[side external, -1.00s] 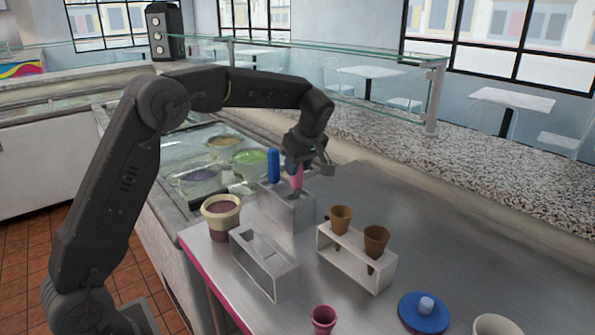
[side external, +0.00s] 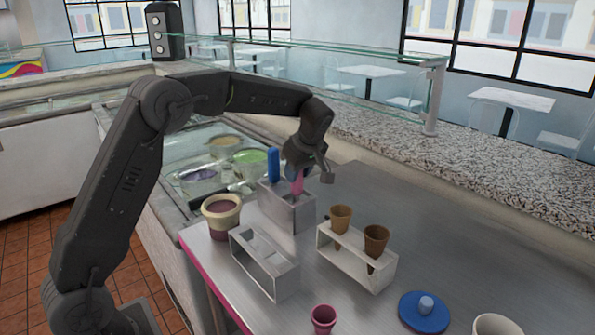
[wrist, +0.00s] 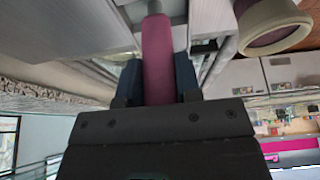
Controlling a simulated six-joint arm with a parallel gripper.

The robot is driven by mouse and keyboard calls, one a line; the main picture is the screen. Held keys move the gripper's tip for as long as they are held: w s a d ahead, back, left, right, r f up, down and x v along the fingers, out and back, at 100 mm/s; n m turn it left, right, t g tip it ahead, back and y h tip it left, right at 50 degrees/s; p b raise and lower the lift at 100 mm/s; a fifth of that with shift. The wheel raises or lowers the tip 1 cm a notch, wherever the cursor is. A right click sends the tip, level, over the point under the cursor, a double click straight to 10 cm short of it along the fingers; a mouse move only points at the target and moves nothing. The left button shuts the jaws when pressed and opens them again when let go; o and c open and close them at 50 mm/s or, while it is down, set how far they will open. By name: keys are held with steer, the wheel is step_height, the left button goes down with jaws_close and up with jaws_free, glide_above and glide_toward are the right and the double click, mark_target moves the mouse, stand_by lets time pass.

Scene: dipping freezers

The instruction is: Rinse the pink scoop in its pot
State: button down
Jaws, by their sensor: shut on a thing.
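The pink scoop (side external: 297,184) stands handle up in the grey metal pot (side external: 292,217), its lower end hidden inside. My gripper (side external: 300,170) is above the pot, shut on the pink handle. In the wrist view the pink handle (wrist: 157,55) sits between my two dark fingers, with its grey shaft beyond. A scoop with a blue handle (side external: 273,165) stands in the left part of the same pot, beside the pink one. Whether there is water in the pot cannot be seen.
A cream-rimmed tub (side external: 221,213) stands left of the pot. In front are an empty rack (side external: 265,268), a rack with two cones (side external: 345,270), a pink cup (side external: 323,319), a blue lid-like disc (side external: 424,313) and a white bowl (side external: 497,324). The counter right of the pot is clear.

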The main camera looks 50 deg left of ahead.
steer(key=shift+r, duration=1.15)
steer(key=shift+f, duration=0.1)
steer(key=shift+f, duration=1.15)
steer(key=shift+r, duration=1.25)
